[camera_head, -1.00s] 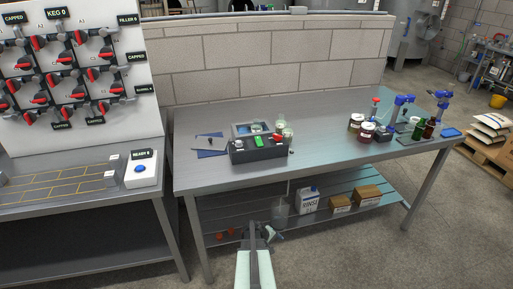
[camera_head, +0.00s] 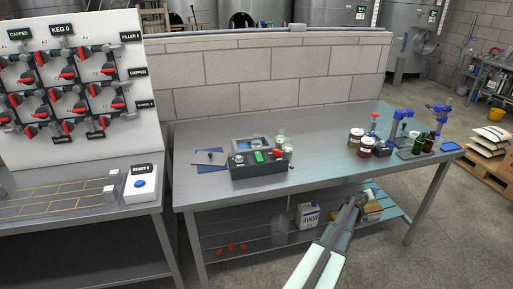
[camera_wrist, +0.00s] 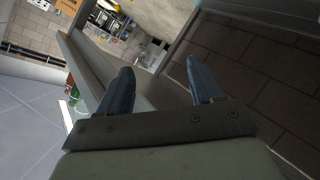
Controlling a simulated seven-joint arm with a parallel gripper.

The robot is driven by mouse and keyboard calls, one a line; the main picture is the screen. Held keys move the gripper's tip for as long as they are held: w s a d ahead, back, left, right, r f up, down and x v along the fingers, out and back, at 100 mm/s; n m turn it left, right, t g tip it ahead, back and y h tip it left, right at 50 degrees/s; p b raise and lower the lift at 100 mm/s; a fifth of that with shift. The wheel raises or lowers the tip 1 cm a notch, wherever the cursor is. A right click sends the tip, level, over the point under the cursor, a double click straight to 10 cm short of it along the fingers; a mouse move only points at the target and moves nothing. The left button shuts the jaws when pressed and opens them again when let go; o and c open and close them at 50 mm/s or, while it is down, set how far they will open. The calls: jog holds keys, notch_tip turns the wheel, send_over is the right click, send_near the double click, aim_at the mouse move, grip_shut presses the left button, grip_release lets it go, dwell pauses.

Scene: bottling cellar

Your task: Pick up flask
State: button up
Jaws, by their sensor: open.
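My gripper (camera_head: 362,198) is in front of the steel workbench (camera_head: 330,148), near its front edge in the head view. In the wrist view its two fingers (camera_wrist: 163,86) are apart, with nothing between them. A clear glass vessel (camera_head: 281,139) stands at the back right of a dark box-shaped device (camera_head: 258,172) on the bench. It may be the flask, but it is too small to be sure. My gripper is to the right of it and nearer the camera, well apart from it. The wrist view does not clearly show a flask.
Brown jars (camera_head: 355,137), blue-topped fittings (camera_head: 403,115) and dark bottles (camera_head: 428,144) crowd the bench's right end. A blue sheet (camera_head: 210,163) lies at left. The lower shelf holds a white RINSE container (camera_head: 308,215) and cardboard boxes. The bench middle is clear.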

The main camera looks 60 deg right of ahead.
jog(key=s+d+r+m+h, duration=0.1)
jog(key=s+d+r, duration=0.2)
jog(key=s+r, duration=0.45)
jog(key=s+d+r+m+h, duration=0.1)
jog(key=s+d+r, duration=0.4)
jog(key=r, duration=0.4)
jog(key=w+d+r+g, duration=0.1)
jog(key=w+d+r, duration=0.1)
jog(key=w+r, duration=0.85)
jog(key=w+r+y, duration=0.2)
jog(key=w+r, duration=0.4)
jog(key=w, duration=0.5)
jog(key=r+n+t+y, duration=0.15)
jog(key=t+y, duration=0.35)
jog(key=y, duration=0.7)
send_over(256, 140)
jog(key=shift+n, duration=0.25)
jog(key=f, duration=0.4)
jog(key=d+f, duration=0.1)
jog(key=f, duration=0.8)
jog(key=shift+w+d+f, duration=0.15)
jog(key=shift+w+d, duration=0.2)
